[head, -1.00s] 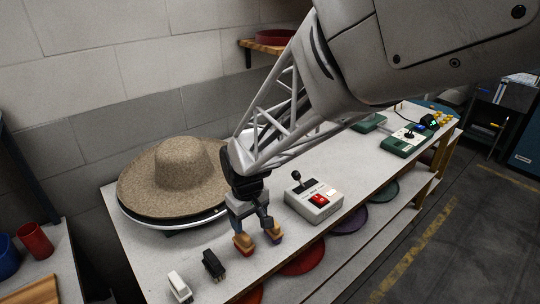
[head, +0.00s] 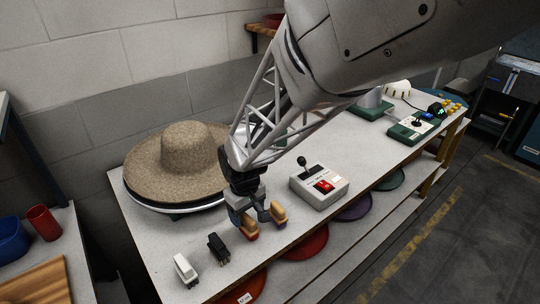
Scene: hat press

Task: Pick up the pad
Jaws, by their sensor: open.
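Nothing in view is clearly marked as the pad. Two small blocks lie near the table's front left corner: a black one (head: 218,249) and a white one (head: 185,270), and I cannot tell if either is the pad. My gripper (head: 262,222) points down over the table, to the right of the black block and left of the grey control box. Its two tan-orange fingertips, with red and purple lower ends, are apart, and nothing shows between them. I cannot tell how high they are above the table.
A wide straw-coloured hat (head: 190,150) rests on a round base at the back left. A grey control box (head: 318,187) with a lever and red button stands right. A green control box (head: 413,128) is farther back. Coloured discs, including a red one (head: 306,243), lie below the table edge.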

